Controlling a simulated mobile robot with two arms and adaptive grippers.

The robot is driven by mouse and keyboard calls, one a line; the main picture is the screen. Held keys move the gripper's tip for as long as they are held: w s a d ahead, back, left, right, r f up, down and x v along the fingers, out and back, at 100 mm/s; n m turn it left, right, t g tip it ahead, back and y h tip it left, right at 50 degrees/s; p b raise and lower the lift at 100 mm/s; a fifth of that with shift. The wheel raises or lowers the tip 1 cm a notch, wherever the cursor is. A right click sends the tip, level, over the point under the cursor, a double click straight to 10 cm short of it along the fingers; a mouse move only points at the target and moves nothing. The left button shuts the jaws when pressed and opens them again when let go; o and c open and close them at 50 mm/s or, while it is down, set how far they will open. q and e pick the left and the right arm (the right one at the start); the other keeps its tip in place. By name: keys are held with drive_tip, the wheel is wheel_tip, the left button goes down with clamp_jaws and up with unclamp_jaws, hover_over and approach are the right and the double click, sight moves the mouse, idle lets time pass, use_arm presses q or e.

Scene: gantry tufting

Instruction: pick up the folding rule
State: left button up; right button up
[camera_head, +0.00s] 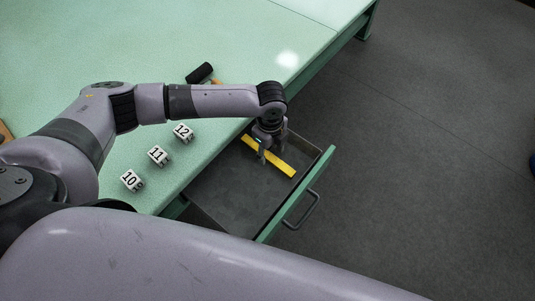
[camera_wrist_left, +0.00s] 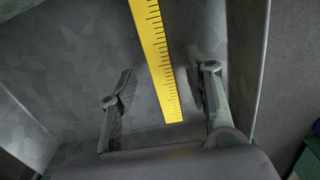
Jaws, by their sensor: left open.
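The folding rule (camera_head: 279,163) is a flat yellow strip lying in the open drawer, set at a slant. In the left wrist view the rule (camera_wrist_left: 156,55) shows black graduation marks, and its near end lies between the fingers. My left gripper (camera_head: 271,157) is open above the rule and hides part of it in the head view. In the wrist view the left gripper's fingers (camera_wrist_left: 160,90) stand apart on either side of the rule, and I see no grip on it. My right gripper is not in view.
The open drawer (camera_head: 232,190) has a green front with a handle (camera_head: 303,212) and is otherwise bare. On the green table (camera_head: 60,60) are numbered white blocks (camera_head: 158,155) and a black cylinder (camera_head: 199,73). Clear floor (camera_head: 420,150) lies to the right.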

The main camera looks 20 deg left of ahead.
use_arm(q)
wheel_tip(320, 180, down, 2)
drive_tip(key=shift+f, duration=0.1)
clamp_jaws()
idle(0.6)
